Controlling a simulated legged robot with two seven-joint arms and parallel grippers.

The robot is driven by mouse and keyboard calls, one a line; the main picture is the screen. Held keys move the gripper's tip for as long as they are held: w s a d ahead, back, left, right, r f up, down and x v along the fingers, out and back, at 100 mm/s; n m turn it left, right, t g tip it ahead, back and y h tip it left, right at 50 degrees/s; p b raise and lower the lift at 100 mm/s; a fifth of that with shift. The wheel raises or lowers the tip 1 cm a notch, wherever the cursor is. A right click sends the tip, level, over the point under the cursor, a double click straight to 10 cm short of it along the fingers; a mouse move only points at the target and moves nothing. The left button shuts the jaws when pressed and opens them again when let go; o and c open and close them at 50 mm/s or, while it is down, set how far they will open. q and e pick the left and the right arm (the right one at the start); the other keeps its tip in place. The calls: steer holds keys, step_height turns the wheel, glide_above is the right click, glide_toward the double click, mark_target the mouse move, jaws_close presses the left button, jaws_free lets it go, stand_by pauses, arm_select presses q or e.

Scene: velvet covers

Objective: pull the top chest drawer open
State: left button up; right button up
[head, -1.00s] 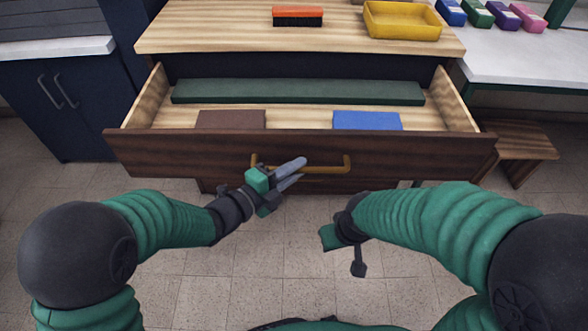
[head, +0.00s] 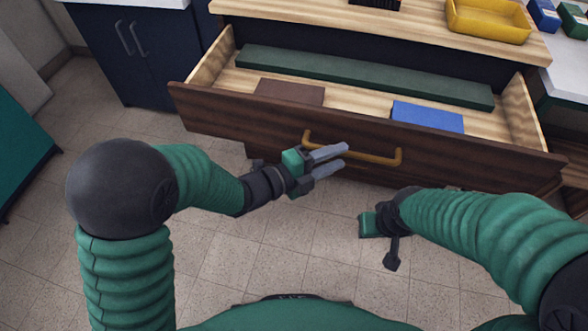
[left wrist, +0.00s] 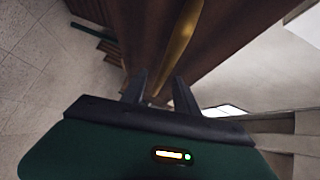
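The top chest drawer (head: 230,112) stands pulled well out, with a dark wood front and a pale inside. Its brass bar handle (head: 385,159) is on the front and also shows in the left wrist view (left wrist: 181,38). My left gripper (head: 336,160) is at the handle's left half, its two grey fingers apart. In the left wrist view the fingers (left wrist: 160,92) are spread, with the handle running into the gap; I see no grip on it. My right gripper (head: 384,235) hangs low in front of the drawer, away from the handle; its fingers are unclear.
In the drawer lie a long green block (head: 360,78), a brown block (head: 290,93) and a blue block (head: 428,117). A yellow tray (head: 487,36) sits on the chest top. A dark blue cabinet (head: 165,70) stands at left. Tiled floor is open in front.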

arm_select(q)
steer(key=p+v, duration=0.2)
steer(key=v, duration=1.1)
steer(key=shift+s, duration=0.15)
